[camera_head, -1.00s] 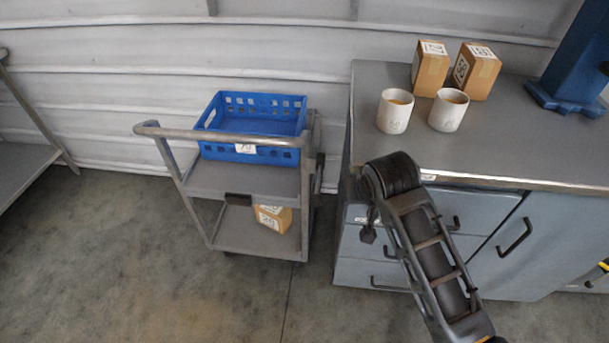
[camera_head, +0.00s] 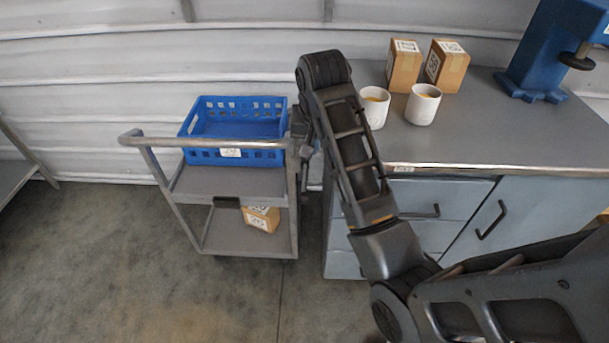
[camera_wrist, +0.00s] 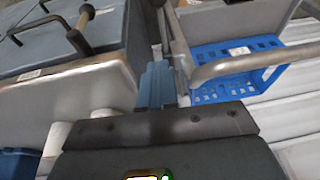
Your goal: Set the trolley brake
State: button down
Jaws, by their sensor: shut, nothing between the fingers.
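The grey trolley (camera_head: 182,185) stands left of the counter, its bar handle (camera_head: 205,143) toward me. A dark block (camera_head: 227,202) sits at its front between the shelves. I cannot tell whether this block is the brake. The trolley's right post (camera_head: 292,205) is partly behind my arm. My gripper (camera_head: 304,150) is at the trolley's upper right side, by the gap to the counter, and partly hidden by my wrist. In the wrist view my gripper's blue-grey fingers (camera_wrist: 157,85) are together and empty, close to the trolley's post and handle (camera_wrist: 255,62). Contact is unclear.
A blue crate (camera_head: 185,128) is on the trolley's top and a cardboard box (camera_head: 262,218) on its lower shelf. The counter (camera_head: 470,140) holds two cups, two boxes and a blue machine (camera_head: 540,50). Drawer handles (camera_head: 425,212) stick out. Floor left of the trolley is clear.

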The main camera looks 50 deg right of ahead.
aim_at(305, 181)
jog(key=shift+f, duration=0.1)
jog(key=x, duration=1.2)
jog(key=shift+a+f+p, duration=0.35)
jog(key=shift+f+p, duration=0.05)
jog(key=shift+f, duration=0.05)
jog(key=shift+w+f, duration=0.15)
jog(key=shift+f, duration=0.3)
jog(key=shift+f, duration=0.1)
